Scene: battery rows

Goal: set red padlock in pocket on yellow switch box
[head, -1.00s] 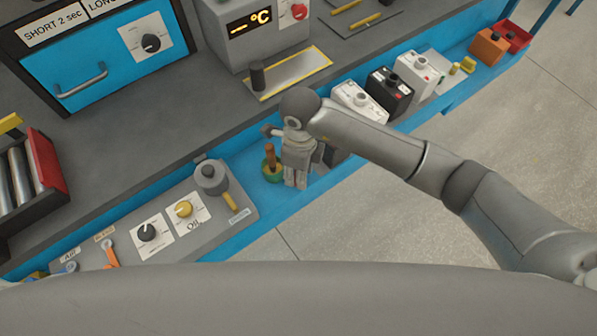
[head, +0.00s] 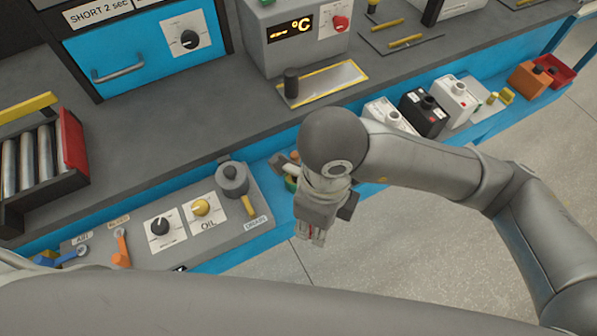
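My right gripper (head: 311,237) hangs over the front edge of the blue shelf, near the middle of the head view, with its fingers pointing down. Its fingertips look close together. A small red patch shows between them, but it is too small for me to tell whether it is the padlock, and the grip itself is unclear. I cannot pick out the red padlock or a yellow switch box for sure. My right wrist and forearm hide part of the shelf. My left gripper is not in view.
A grey control panel (head: 236,226) with knobs lies left of my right gripper. A white box (head: 391,115), a black box (head: 424,112), another white box (head: 455,100), an orange box (head: 530,79) and a red box (head: 563,70) line the blue shelf at right. A battery rack (head: 72,150) stands at left.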

